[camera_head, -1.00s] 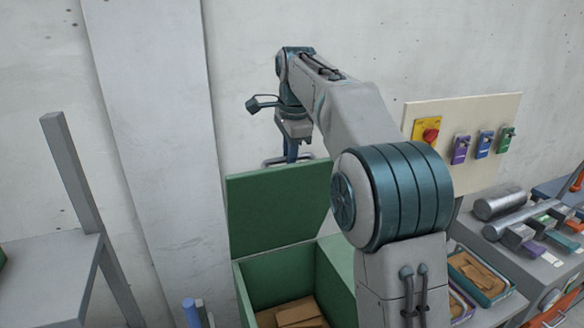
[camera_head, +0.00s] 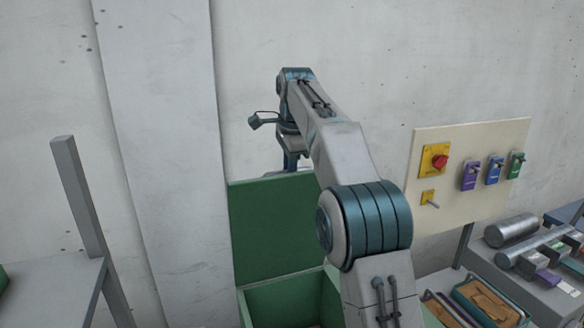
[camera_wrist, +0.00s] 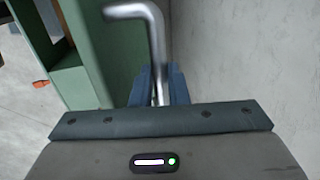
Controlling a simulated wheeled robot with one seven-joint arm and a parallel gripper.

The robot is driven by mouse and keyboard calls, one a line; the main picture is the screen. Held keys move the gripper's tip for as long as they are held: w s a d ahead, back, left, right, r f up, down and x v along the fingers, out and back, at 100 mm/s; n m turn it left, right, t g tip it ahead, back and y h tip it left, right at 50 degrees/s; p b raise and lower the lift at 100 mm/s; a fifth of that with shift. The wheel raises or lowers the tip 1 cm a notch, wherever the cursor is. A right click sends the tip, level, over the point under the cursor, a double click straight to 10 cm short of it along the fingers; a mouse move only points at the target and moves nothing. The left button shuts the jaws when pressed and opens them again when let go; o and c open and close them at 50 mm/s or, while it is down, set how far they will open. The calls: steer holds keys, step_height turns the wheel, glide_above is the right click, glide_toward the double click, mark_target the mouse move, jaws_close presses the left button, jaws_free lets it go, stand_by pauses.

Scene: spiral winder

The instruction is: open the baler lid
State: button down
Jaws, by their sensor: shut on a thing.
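The green baler lid (camera_head: 275,230) stands raised, close to upright, above the open green baler box (camera_head: 290,297) in the head view. In the wrist view, the bent metal lid handle (camera_wrist: 153,35) runs down between the blue-grey fingers of my gripper (camera_wrist: 159,88). My gripper is shut on this handle. In the head view my gripper (camera_head: 291,162) is at the lid's top edge, and the handle is mostly hidden there. The green lid (camera_wrist: 105,40) also shows left of the handle in the wrist view.
A pale wall rises close behind the lid. A control panel (camera_head: 462,205) with a red knob and coloured locks is on the right. A grey bench (camera_head: 545,280) with metal rolls stands below it. A grey table (camera_head: 50,290) with an upright post is at left.

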steer(key=shift+a+f, duration=0.1)
steer(key=shift+f, duration=0.5)
steer(key=c, duration=1.5)
jaws_free()
steer(key=shift+w, duration=0.1)
steer(key=shift+o, duration=0.5)
steer(key=shift+w+a, duration=0.1)
steer(key=shift+w, duration=0.25)
steer(key=shift+s+r, duration=0.15)
steer(key=shift+r, duration=0.05)
steer(key=shift+s, duration=0.1)
